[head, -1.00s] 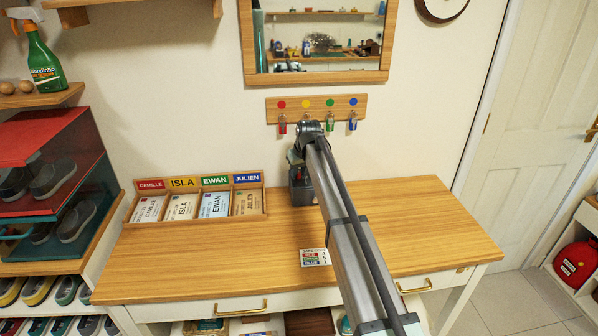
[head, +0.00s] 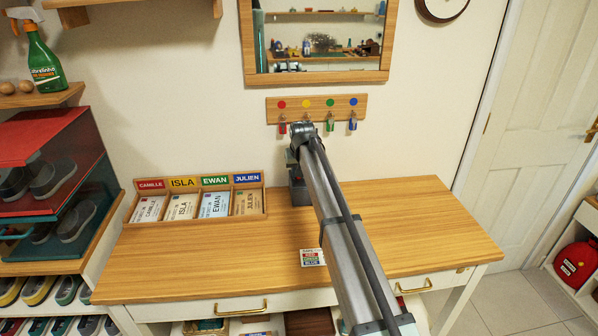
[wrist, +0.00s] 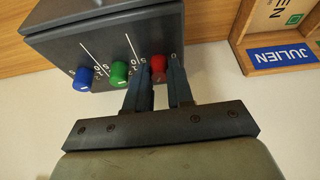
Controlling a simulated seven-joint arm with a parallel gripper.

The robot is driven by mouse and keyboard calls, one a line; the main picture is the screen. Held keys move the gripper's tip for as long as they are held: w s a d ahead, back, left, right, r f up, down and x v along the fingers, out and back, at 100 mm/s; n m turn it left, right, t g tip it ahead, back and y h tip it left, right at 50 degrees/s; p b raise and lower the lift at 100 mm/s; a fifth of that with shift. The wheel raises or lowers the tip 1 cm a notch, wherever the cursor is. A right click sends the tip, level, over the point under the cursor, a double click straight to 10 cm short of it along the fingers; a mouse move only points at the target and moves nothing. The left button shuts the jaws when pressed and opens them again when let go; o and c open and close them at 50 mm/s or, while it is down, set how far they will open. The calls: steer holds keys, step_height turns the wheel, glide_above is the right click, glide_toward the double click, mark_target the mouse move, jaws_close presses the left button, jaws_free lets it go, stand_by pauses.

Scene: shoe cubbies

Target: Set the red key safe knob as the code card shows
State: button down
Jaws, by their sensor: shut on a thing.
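The key safe (head: 298,192) is a dark grey box at the back of the desk in the head view, mostly hidden behind my arm. In the wrist view the key safe (wrist: 105,30) shows a blue knob (wrist: 83,78), a green knob (wrist: 119,73) and a red knob (wrist: 158,67), with white scale marks beside them. My gripper (wrist: 159,78) is shut on the red knob, one finger on each side. The code card (head: 309,258) lies near the desk's front, with red, green and blue rows. My arm covers its right part, and its numbers are unreadable.
A wooden tray (head: 265,211) with name cards stands left of the safe; its JULIEN end (wrist: 283,55) shows in the wrist view. A hook rail (head: 317,103) with keys hangs on the wall above.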

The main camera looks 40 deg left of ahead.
steer(key=m+h, duration=0.1)
steer(key=m, duration=0.2)
steer(key=m+t+h, duration=0.1)
steer(key=m, duration=0.2)
steer(key=shift+a, duration=0.15)
steer(key=shift+s+m+t, duration=0.1)
steer(key=shift+m+t, duration=0.2)
steer(key=shift+m, duration=0.1)
steer(key=c, duration=1)
jaws_free()
steer(key=n+y, duration=0.1)
steer(key=n, duration=0.3)
steer(key=shift+g, duration=0.4)
steer(key=n, duration=0.2)
steer(key=n+g+y, duration=0.1)
steer(key=n, duration=0.2)
steer(key=shift+w+d+n+g+y, duration=0.2)
steer(key=shift+n+g+y, duration=0.1)
steer(key=v, duration=1.4)
